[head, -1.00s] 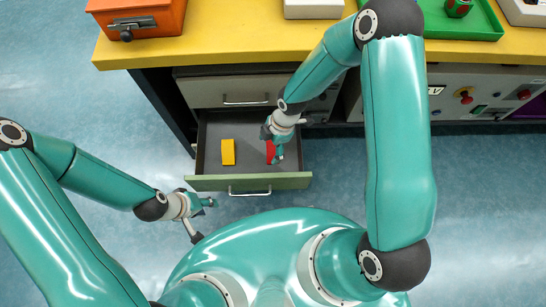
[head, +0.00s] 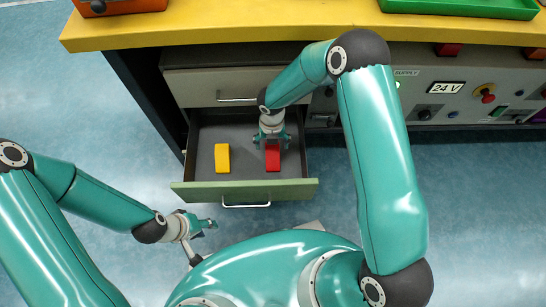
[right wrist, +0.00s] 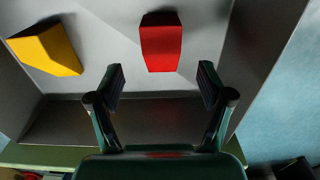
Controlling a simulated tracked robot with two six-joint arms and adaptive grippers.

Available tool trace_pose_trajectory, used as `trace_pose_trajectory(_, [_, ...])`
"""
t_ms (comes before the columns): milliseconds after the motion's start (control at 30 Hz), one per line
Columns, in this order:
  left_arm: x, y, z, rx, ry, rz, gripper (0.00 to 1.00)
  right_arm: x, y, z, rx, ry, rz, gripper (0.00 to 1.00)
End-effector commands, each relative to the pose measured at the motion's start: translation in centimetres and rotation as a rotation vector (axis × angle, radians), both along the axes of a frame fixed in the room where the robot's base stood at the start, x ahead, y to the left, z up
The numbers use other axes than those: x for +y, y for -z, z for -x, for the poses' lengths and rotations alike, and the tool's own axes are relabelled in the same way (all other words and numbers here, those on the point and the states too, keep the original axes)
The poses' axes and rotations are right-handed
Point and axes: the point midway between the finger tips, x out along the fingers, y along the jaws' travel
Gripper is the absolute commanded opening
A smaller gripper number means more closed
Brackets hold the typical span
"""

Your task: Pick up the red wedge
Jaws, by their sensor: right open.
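The red wedge (head: 272,158) lies in the open drawer (head: 245,190), on the right side of its floor. In the right wrist view the red wedge (right wrist: 161,43) sits beyond my fingertips, roughly centred between them. My right gripper (head: 271,140) is over the drawer at the wedge's far end; in the right wrist view its two fingers (right wrist: 160,82) are spread apart with nothing between them. My left gripper (head: 207,228) is outside the drawer, in front and to the left, away from the wedge; its jaws are too small to read.
A yellow block (head: 222,158) lies in the same drawer, left of the red wedge; it also shows in the right wrist view (right wrist: 47,48). The yellow bench top (head: 220,30) overhangs behind the drawer. A control panel (head: 460,95) is at the right.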

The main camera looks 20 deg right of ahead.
Motion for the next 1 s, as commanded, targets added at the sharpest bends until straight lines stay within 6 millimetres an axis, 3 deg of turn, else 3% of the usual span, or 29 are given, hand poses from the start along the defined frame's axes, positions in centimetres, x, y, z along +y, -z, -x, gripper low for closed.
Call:
trace_pose_trajectory(33, [0.0,0.6,0.0,0.0,0.0,0.0,0.4,0.0,1.1,0.0,0.001,0.0,0.001,0.79])
trace_pose_trajectory(333, [0.0,1.3,0.0,0.0,0.0,0.0,0.4,0.0,3.1,0.1,0.0,0.001,-0.001,0.79])
trace_pose_trajectory(633, [0.0,3.5,0.0,0.0,0.0,0.0,0.4,0.1,7.1,1.1,0.001,0.0,-0.001,0.79])
trace_pose_trajectory(967, [0.0,3.6,0.0,0.0,0.0,0.0,0.4,0.2,7.6,1.0,0.0,0.0,-0.001,0.79])
trace_pose_trajectory(1000, [0.0,3.6,0.0,0.0,0.0,0.0,0.4,0.2,7.6,1.0,0.0,0.0,-0.001,0.74])
